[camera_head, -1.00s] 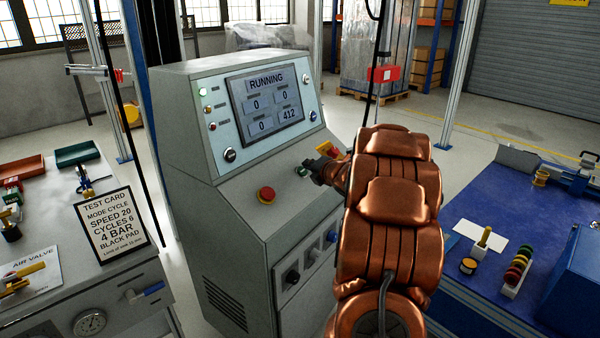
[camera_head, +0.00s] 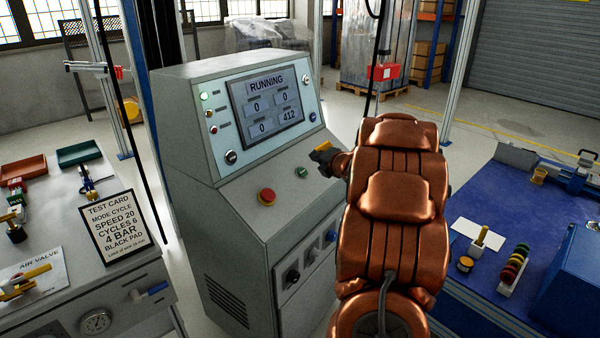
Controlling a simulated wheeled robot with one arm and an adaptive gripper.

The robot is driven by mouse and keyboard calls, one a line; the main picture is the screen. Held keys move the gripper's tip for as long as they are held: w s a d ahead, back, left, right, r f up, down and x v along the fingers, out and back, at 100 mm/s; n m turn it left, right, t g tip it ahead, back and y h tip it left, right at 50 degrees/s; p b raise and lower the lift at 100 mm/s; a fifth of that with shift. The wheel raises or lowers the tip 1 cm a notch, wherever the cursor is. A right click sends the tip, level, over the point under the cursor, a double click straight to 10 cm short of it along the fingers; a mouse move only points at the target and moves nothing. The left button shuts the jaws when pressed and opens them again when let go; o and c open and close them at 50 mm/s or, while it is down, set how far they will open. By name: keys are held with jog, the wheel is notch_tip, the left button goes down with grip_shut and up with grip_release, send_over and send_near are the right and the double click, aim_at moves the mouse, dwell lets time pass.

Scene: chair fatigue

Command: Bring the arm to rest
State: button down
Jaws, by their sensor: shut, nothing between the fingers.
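My copper-coloured arm reaches forward from the bottom right of the head view. My gripper (camera_head: 318,156) shows as a small dark shape past the left side of the arm, mostly hidden by it. It is shut and empty, over the sloped panel of the grey control console (camera_head: 225,215). A green button (camera_head: 302,172) shows on the panel just below the gripper, and a red mushroom button (camera_head: 267,196) is to its left. The console screen (camera_head: 267,102) reads RUNNING, with 0, 0, 0 and 412.
A left bench carries a test card (camera_head: 113,226), a green tray (camera_head: 78,153) and a red tray (camera_head: 23,172). A blue-topped table (camera_head: 490,205) with coloured rings (camera_head: 513,268) stands right of my arm. A red box (camera_head: 384,72) hangs on a cable behind.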

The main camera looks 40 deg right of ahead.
dwell(0.8)
jog(key=s+a+r+m+g+h+p, duration=0.1)
jog(key=s+a+r+m+g+p, duration=0.25)
jog(key=a+m, duration=0.35)
jog(key=s+a+r+m+g+h+p, duration=0.1)
jog(key=s+a+r+m+g+p, duration=0.15)
jog(key=a+m+g, duration=0.4)
jog(key=s+a+f+m+g+y+p, duration=0.1)
jog(key=s+a+m+g+y+p, duration=0.4)
jog(key=s+a, duration=2.6)
jog(key=shift+a+f+m+g+y, duration=0.15)
jog(key=shift+a+m+g+y, duration=0.2)
jog(key=shift+m+g, duration=0.5)
jog(key=c, duration=1.9)
grip_release()
